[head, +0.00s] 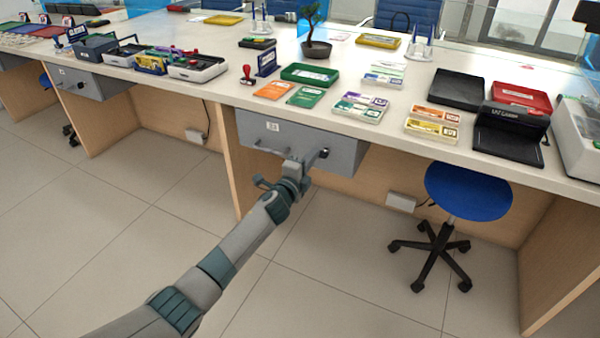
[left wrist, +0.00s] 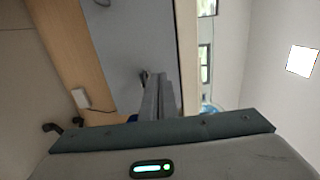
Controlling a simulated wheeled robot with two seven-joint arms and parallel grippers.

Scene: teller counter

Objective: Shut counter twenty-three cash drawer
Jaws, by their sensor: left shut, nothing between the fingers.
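The counter twenty-three cash drawer (head: 304,139) is a grey drawer under the white counter, with a small white label, a bar handle (head: 262,148) and a dark round lock (head: 323,153). How far its front stands out from the counter is hard to tell. My left gripper (head: 294,163) is shut and empty, at the drawer front by the right end of the handle, covering part of it. In the left wrist view the shut fingers (left wrist: 157,82) point at the grey drawer front (left wrist: 128,38); whether they touch it is unclear. My right gripper is not in view.
The white counter (head: 225,88) above carries forms, trays and a potted plant (head: 314,35). A blue stool (head: 468,190) stands under it to the right. A wooden panel (head: 228,165) is left of the drawer. Another grey drawer (head: 90,83) is farther left. The floor in front is clear.

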